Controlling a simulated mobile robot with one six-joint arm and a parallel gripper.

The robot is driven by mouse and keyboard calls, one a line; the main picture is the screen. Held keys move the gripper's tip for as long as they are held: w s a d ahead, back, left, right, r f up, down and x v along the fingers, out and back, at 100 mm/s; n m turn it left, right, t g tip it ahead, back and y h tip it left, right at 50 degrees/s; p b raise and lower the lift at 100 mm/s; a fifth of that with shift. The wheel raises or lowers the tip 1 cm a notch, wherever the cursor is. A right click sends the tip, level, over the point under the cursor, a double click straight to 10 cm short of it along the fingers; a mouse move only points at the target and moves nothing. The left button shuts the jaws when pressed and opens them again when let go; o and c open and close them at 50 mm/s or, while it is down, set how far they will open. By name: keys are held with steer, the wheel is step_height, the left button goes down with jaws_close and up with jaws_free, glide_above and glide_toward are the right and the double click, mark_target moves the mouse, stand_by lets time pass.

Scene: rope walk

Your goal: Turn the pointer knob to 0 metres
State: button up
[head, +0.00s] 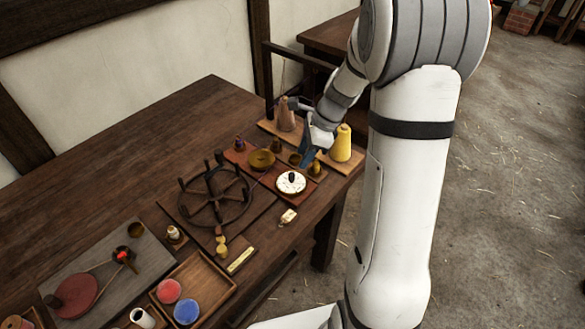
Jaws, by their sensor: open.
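The pointer knob (291,177) is small and black. It sits at the middle of a round white dial (284,187) on a reddish-brown board near the table's right end. The dial's marks are too small to read, so I cannot tell where the knob points. My gripper (305,160) is open, just above and to the right of the dial in the picture. It appears apart from the knob. Its fingers are small and partly dark here.
A dark spoked wheel (214,192) lies left of the dial. A wooden tray (222,272) is nearer the front. Bare tabletop (130,160) lies at the back left.

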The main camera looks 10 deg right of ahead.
mark_target(292, 175)
steer(key=x, duration=0.7)
steer(key=shift+a+f, duration=0.1)
steer(key=shift+f, duration=0.2)
steer(key=shift+c, duration=0.6)
jaws_close()
